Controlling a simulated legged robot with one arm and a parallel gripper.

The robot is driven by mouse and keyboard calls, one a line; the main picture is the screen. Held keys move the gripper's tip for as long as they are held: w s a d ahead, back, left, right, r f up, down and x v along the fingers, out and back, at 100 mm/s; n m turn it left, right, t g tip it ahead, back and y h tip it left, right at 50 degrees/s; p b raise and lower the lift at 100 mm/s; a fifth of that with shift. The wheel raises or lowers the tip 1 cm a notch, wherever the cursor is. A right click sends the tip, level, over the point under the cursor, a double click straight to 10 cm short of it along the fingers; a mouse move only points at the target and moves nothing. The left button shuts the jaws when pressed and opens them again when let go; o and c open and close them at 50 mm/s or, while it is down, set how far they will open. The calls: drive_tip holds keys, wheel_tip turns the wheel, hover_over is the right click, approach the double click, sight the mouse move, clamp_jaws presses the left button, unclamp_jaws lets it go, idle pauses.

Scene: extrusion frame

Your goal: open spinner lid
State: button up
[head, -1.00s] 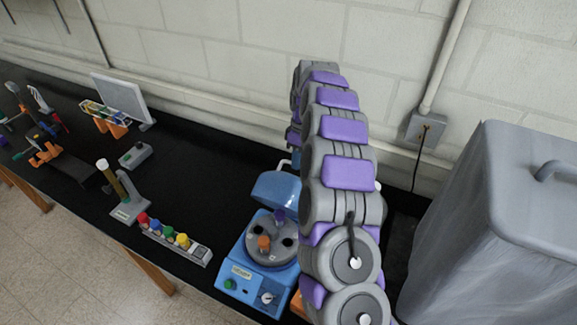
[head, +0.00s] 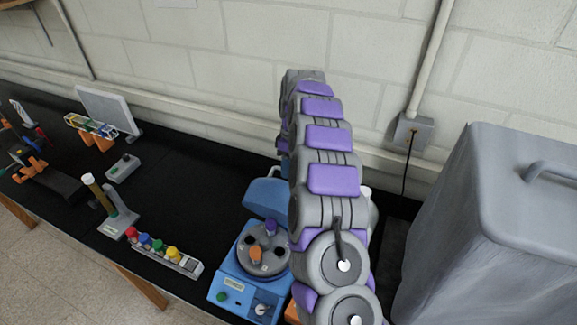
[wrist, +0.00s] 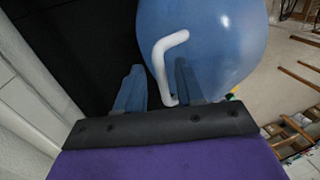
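The blue spinner (head: 240,287) stands on the black bench, with its grey rotor (head: 272,262) uncovered and an orange and a purple cap on it. Its blue lid (head: 265,196) is raised, tilted up at the back of the spinner. In the wrist view the lid (wrist: 215,40) fills the upper middle and carries a bent white handle (wrist: 158,60). My gripper (wrist: 158,82) is open, its two blue fingers apart at the lid. The handle's lower part lies between the fingers, closer to the right one; contact is unclear. In the head view my arm hides most of the gripper.
A tube rack with coloured caps (head: 165,252) and a stand with a tube (head: 118,215) are left of the spinner. A large grey covered box (head: 490,230) stands at right. The wall is close behind.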

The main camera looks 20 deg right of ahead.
drive_tip(key=shift+r, duration=0.15)
drive_tip(key=p+v, duration=0.4)
drive_tip(key=v, duration=0.7)
drive_tip(key=shift+r+p, duration=0.3)
drive_tip(key=shift+r, duration=0.1)
drive_tip(key=shift+f, duration=0.1)
